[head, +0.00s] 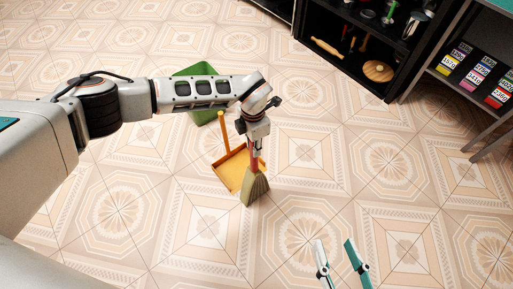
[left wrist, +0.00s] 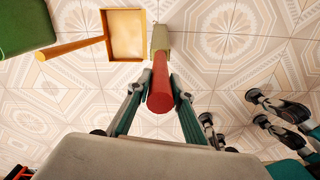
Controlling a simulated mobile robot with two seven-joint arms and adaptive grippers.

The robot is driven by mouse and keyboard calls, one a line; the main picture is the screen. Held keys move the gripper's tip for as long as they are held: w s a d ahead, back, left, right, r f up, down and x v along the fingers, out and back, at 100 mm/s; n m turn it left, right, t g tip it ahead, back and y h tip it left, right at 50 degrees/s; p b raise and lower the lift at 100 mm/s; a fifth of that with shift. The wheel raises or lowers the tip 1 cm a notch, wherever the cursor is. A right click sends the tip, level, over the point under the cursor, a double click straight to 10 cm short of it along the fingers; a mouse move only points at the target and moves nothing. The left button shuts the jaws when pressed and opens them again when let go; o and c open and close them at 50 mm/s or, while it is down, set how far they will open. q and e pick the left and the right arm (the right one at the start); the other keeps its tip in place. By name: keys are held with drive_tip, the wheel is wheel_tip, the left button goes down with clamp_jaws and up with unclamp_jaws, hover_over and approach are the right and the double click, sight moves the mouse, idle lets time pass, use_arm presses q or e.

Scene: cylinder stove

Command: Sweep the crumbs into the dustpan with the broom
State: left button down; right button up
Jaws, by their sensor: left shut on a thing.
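The broom has a red handle and straw-coloured bristles (head: 256,189). It stands roughly upright with its bristles down by the floor. My left gripper (head: 257,150) is shut on its handle; the red handle (left wrist: 161,92) sits between the fingers in the left wrist view. The orange dustpan (head: 230,174) lies on the floor just left of the bristles, its handle sticking up. It also shows in the left wrist view (left wrist: 126,36), beside the bristles (left wrist: 160,38). I cannot make out crumbs on the patterned tiles. My right gripper (head: 338,258) is open and empty at the bottom.
A green bin (head: 205,117) stands behind my left arm, partly hidden; it also shows in the left wrist view (left wrist: 24,24). A black shelf (head: 362,62) with kitchen items and a rack with coloured boxes (head: 470,75) stand at the back right. The floor right of the broom is clear.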

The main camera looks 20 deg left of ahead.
use_arm(q)
drive_tip(key=w+a, duration=0.1)
drive_tip(key=a, duration=0.1)
drive_tip(key=w+a, duration=0.2)
drive_tip(key=shift+a+r, duration=0.1)
drive_tip(key=shift+r, duration=0.05)
idle(0.8)
